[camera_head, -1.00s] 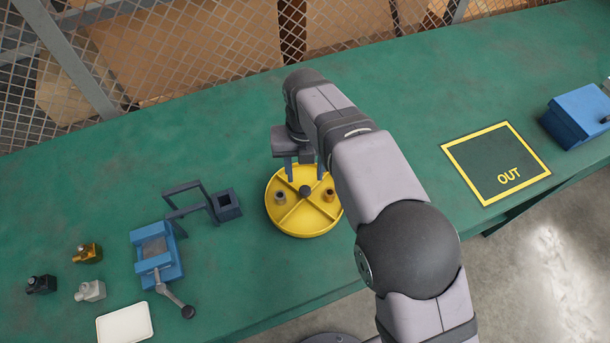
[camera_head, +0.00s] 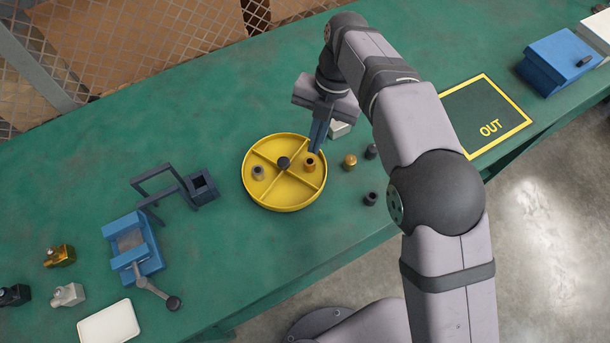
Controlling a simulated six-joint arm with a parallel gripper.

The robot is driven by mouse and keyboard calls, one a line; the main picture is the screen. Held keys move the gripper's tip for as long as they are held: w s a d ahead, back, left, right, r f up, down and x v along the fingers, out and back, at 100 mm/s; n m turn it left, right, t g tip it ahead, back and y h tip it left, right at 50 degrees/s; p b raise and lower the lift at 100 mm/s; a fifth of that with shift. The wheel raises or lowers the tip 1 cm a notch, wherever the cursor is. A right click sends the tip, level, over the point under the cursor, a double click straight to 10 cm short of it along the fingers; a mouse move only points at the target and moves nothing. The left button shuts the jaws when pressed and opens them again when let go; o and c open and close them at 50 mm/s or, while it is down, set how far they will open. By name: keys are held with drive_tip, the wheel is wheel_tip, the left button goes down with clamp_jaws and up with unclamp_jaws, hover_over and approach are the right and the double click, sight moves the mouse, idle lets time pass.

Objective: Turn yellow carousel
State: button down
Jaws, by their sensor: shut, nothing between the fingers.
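The yellow carousel (camera_head: 286,205) is a round tray on the green bench, split by ribs into compartments, with a dark knob (camera_head: 283,163) at its centre. A grey cylindrical part (camera_head: 258,173) stands in its left compartment. A copper-brown cylindrical part (camera_head: 309,165) stands in its right compartment. My gripper (camera_head: 317,150) points down at the carousel's upper right edge, fingers together and empty. Its tips are close to the brown part and the rim; I cannot tell whether they touch.
A brass part (camera_head: 350,161) and dark parts (camera_head: 370,198) stand right of the carousel. A blue vise (camera_head: 134,248) and a dark frame with a square socket (camera_head: 201,187) are to the left. The OUT square (camera_head: 485,108) is empty. The bench is clear behind the carousel.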

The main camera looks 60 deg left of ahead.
sight(310, 158)
drive_tip(key=shift+s+d+r+m+g+h, duration=0.25)
drive_tip(key=shift+s+d+m, duration=0.15)
drive_tip(key=shift+d+m, duration=0.25)
drive_tip(key=shift+s+d+r+m+g+h, duration=0.15)
drive_tip(key=shift+s+d+m+h, duration=0.2)
drive_tip(key=shift+m, duration=0.4)
drive_tip(key=shift+p+x, duration=0.6)
drive_tip(key=shift+x, duration=4.4)
drive_tip(key=shift+w+a, duration=0.25)
drive_tip(key=shift+w, duration=0.1)
drive_tip(key=shift+w+a, duration=0.2)
drive_tip(key=shift+w, duration=0.15)
drive_tip(key=shift+w+a+b, duration=0.35)
drive_tip(key=shift+w+a, duration=0.8)
drive_tip(key=shift+a, duration=0.35)
drive_tip(key=shift+w+a, duration=0.25)
drive_tip(key=shift+a, duration=0.3)
drive_tip(key=shift+a+p, duration=0.3)
